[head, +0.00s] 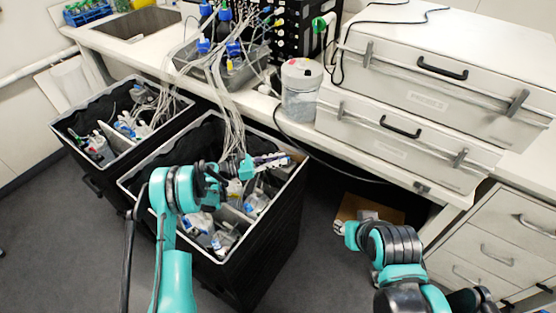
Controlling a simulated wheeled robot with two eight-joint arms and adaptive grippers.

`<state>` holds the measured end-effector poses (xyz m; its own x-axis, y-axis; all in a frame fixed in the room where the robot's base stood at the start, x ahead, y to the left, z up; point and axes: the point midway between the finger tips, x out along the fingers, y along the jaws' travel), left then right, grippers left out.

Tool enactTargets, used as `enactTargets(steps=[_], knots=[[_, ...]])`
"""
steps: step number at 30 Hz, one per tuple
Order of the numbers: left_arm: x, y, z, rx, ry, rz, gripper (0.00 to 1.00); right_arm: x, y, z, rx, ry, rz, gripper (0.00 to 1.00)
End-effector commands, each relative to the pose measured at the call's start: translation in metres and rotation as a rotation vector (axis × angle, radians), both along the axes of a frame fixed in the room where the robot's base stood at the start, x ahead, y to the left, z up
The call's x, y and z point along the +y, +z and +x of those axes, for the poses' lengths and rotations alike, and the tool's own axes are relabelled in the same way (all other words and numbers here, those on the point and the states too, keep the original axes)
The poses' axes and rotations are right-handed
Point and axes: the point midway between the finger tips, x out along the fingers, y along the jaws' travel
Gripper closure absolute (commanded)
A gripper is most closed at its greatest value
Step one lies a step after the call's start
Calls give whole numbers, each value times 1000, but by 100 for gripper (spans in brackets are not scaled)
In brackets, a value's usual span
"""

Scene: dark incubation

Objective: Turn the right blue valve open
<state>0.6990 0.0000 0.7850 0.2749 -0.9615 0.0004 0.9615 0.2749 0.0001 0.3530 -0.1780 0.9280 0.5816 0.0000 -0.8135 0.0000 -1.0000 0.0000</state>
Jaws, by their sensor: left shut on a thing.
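Several blue caps or valves show on the bench at the back. Two blue valves stand above a grey metal tray, a left one (204,45) and a right one (233,48). Other blue parts (225,14) sit higher, beside the black rack. My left gripper (272,161) is over the right black crate, well below and in front of these valves. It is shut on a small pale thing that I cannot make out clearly. My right gripper (342,228) is low at the right, in front of the bench, apart from the valves; its finger opening is not clear.
The right black crate (294,185) and left black crate (62,135) hold bottles and bags, with pale tubes running up to the bench. A clear jar (300,92) and white cases (400,135) stand on the bench. A sink (135,23) is at the left.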

Motion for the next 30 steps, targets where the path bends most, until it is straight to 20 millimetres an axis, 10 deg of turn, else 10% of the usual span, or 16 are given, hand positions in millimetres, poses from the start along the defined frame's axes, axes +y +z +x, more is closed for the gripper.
enactTargets(steps=[30], knots=[[-6,0,-10,1,458,2,100,0,0,0,0,0,0,64]])
